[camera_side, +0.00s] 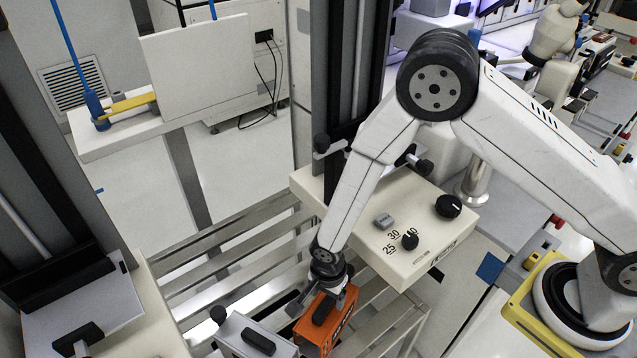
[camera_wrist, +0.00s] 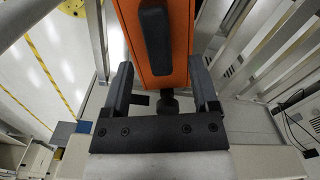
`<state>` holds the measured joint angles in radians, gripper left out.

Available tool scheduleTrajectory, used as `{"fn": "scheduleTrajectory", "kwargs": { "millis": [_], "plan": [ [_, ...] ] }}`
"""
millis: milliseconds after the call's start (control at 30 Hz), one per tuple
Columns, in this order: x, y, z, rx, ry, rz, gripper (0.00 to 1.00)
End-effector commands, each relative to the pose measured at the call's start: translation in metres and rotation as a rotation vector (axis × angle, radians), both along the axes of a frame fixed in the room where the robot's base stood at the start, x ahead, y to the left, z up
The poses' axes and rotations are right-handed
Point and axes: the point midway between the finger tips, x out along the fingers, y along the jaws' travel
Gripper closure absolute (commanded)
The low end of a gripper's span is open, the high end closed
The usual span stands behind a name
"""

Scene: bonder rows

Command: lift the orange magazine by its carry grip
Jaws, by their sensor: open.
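The orange magazine (camera_side: 338,322) stands on a slatted rack at the bottom middle of the side view, with its black carry grip (camera_side: 323,309) on top. In the wrist view the orange magazine (camera_wrist: 180,62) fills the top middle, and its dark carry grip (camera_wrist: 155,38) runs lengthwise along it. My gripper (camera_side: 322,297) is at the magazine's upper end in the side view. In the wrist view my gripper (camera_wrist: 162,78) is open, one finger to each side of the magazine's near end. Nothing is held between the fingers. I cannot tell their height against the grip.
A grey magazine (camera_side: 238,342) with a black grip stands close to the left of the orange one. A cream panel with black knobs (camera_side: 400,225) is above and to the right. Metal rack slats (camera_side: 230,237) lie behind. A tall dark column stands behind my arm.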

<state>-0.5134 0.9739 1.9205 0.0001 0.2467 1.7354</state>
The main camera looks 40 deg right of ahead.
Motion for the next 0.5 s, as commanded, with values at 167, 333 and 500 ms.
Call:
{"fn": "scheduleTrajectory", "kwargs": {
  "millis": [167, 333, 500],
  "plan": [
    [0.0, 0.0, -0.017, -0.001, 0.002, 0.0, 0.24],
    [0.0, 0.0, -0.023, 0.0, 0.0, 0.0, 0.24],
    [0.0, 0.0, -0.024, 0.0, 0.0, 0.0, 0.24]
  ]
}}
